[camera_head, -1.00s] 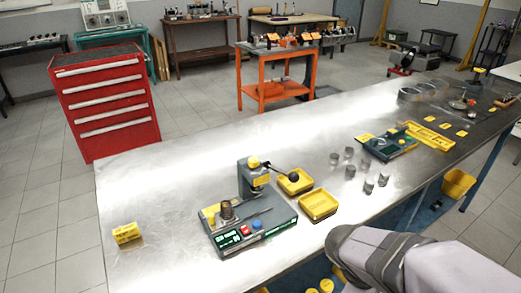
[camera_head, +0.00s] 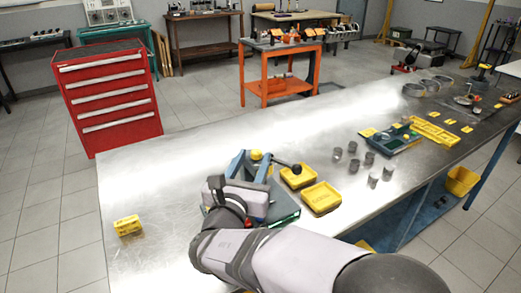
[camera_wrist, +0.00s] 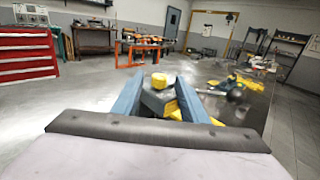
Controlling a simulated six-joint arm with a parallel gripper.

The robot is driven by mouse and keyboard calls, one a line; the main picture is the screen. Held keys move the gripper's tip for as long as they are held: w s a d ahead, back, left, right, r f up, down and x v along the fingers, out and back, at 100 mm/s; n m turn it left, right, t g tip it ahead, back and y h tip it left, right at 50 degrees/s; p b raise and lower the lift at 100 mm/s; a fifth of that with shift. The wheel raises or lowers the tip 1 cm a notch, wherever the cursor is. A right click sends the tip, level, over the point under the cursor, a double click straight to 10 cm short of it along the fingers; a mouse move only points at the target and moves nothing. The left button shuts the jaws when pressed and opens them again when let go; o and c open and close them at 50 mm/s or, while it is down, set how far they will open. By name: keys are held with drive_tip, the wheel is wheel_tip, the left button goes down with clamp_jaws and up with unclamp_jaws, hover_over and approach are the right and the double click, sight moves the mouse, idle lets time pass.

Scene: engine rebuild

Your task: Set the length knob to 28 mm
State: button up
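The grey-green bench device has a base (camera_head: 288,208) and a column with a yellow knob (camera_head: 256,155) on top. The yellow knob also shows in the wrist view (camera_wrist: 159,81); I see no label naming it the length knob. A lever with a black ball (camera_head: 296,169) extends from the column to the right; the ball also shows in the wrist view (camera_wrist: 236,95). My gripper (camera_head: 250,160) is at the column, its two blue fingers apart. In the wrist view the open gripper (camera_wrist: 156,92) has the knob between its fingers in the picture; contact cannot be told. My arm hides much of the base and its displays.
Two yellow trays (camera_head: 321,197) lie right of the device. Several grey metal cylinders (camera_head: 369,159) stand farther right. The bench between block and device is clear.

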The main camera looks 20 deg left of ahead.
sight(258, 150)
drive_tip(key=shift+w+p, duration=0.3)
drive_tip(key=shift+w, duration=0.45)
drive_tip(key=w+p, duration=0.1)
drive_tip(key=w, duration=0.5)
clamp_jaws()
